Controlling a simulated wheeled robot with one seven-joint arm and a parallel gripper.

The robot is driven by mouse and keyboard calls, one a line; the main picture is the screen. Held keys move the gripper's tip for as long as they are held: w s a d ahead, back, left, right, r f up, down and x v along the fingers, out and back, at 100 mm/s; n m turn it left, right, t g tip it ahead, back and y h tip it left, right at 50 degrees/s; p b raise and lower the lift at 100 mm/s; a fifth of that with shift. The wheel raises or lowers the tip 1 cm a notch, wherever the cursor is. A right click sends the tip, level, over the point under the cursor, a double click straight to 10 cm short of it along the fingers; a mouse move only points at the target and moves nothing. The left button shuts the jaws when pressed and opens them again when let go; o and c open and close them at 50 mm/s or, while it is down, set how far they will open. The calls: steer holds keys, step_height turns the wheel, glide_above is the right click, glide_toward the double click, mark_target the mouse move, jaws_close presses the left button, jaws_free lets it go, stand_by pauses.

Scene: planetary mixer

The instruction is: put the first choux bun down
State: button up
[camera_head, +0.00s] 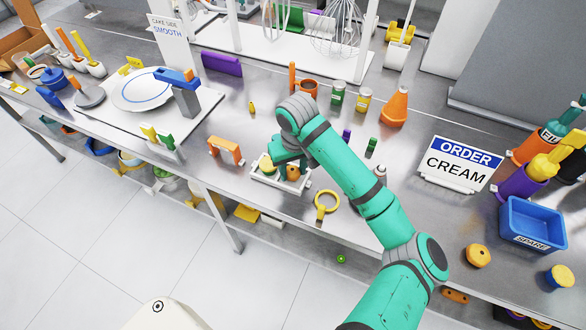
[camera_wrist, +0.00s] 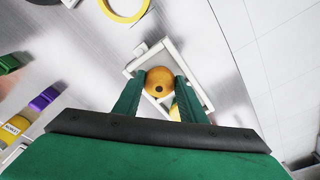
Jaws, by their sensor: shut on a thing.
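A round golden-brown choux bun with a dark hole (camera_wrist: 159,81) is between the two green fingers of my gripper (camera_wrist: 160,95) in the wrist view. My gripper is shut on it, over a small white tray (camera_wrist: 196,77). In the head view the tray (camera_head: 264,184) lies near the table's front edge. A brown bun (camera_head: 293,173) shows at the tray's right side, and a yellow-topped piece (camera_head: 267,164) shows at its left. My arm and gripper partly cover the tray. I cannot tell whether the held bun touches the tray floor.
A yellow ring (camera_head: 326,206) lies right of the tray, and an orange frame-like stand (camera_head: 226,150) stands to its left. The ORDER CREAM sign (camera_head: 460,165) and a blue SPARE bin (camera_head: 531,222) are at the right. Another bun (camera_head: 478,255) sits near the front edge.

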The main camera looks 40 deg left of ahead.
mark_target(294, 176)
steer(key=shift+f, duration=0.45)
steer(key=o, duration=1.1)
steer(key=shift+w+r, duration=0.1)
steer(key=shift+r, duration=0.35)
steer(key=r, duration=0.8)
steer(key=s+d+r, duration=0.1)
steer(key=r, duration=0.3)
steer(key=shift+r, duration=0.15)
